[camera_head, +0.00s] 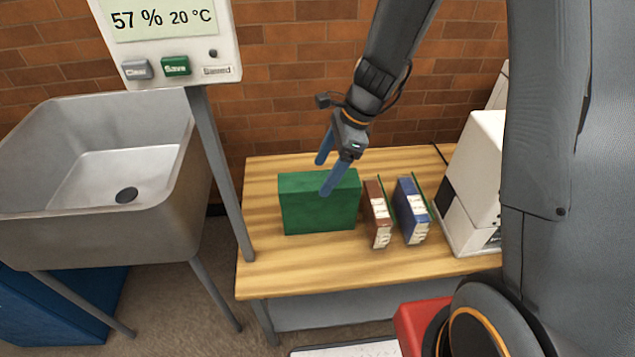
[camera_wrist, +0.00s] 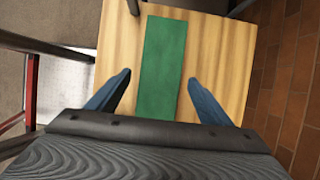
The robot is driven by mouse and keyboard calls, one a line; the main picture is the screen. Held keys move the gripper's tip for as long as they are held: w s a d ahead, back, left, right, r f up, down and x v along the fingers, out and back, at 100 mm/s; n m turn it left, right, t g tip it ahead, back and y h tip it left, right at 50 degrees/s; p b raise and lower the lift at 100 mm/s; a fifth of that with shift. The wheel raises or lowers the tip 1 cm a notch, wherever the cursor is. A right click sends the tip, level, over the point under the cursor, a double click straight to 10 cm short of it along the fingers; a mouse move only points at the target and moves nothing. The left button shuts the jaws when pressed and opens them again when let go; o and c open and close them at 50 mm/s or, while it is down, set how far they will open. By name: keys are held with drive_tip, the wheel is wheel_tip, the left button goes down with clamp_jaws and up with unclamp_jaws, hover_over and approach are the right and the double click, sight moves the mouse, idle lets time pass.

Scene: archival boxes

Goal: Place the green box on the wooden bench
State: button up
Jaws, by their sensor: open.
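The green box (camera_head: 318,208) stands upright on the wooden bench (camera_head: 285,275), left of the middle of its top. The fingers look apart from the box, and nothing is held.
A red binder (camera_head: 377,213) and a blue binder (camera_head: 411,210) stand right of the box. A white machine (camera_head: 475,180) is at the bench's right end. A metal sink (camera_head: 110,170) and a display post (camera_head: 222,170) stand at the left. A brick wall (camera_head: 290,95) is behind.

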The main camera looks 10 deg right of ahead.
drive_tip(key=shift+v, duration=1.9)
drive_tip(key=s+d+r+n+h, duration=0.2)
drive_tip(key=s+d+r+n, duration=0.1)
drive_tip(key=s+d+n, duration=0.3)
drive_tip(key=s+d+r+n+h, duration=0.2)
drive_tip(key=s+d+n, duration=0.4)
drive_tip(key=s+n, duration=0.3)
drive_tip(key=shift+s+d+r+n, duration=0.35)
drive_tip(key=shift+r+n, duration=0.1)
drive_tip(key=shift+n, duration=0.55)
drive_tip(key=a+p, duration=0.1)
drive_tip(key=a+r+n+p, duration=0.1)
drive_tip(key=shift+s+a+r, duration=0.1)
drive_tip(key=shift+a+r, duration=0.05)
drive_tip(key=shift+a, duration=0.2)
